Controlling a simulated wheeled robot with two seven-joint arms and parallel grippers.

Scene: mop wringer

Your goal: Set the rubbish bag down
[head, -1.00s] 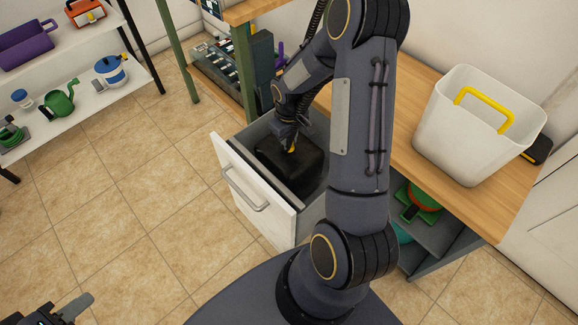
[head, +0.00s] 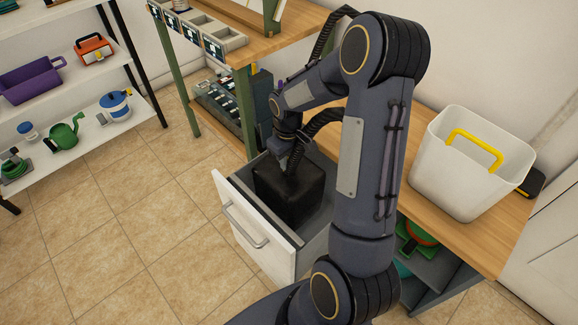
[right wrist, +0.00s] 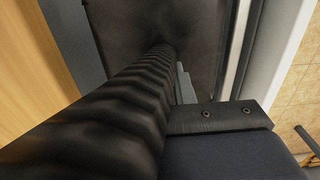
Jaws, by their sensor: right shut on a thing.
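The rubbish bag (head: 292,198) is a black, boxy bundle inside the open white-fronted drawer (head: 250,225). My right gripper (head: 290,170) reaches down from above and is shut on the top of the bag; its fingertips are hard to make out against the black. The bag's lower part is hidden by the drawer front, so I cannot tell whether it rests on the drawer floor. In the right wrist view the bag (right wrist: 115,25) is a dark surface at the top, partly behind a ribbed black hose. My left gripper is out of view.
A wooden worktop (head: 480,245) at right holds a white bin (head: 460,170) with a yellow handle. A workbench (head: 245,50) stands behind the drawer. White shelves (head: 90,140) with tools stand at left. The tiled floor (head: 130,230) left of the drawer is clear.

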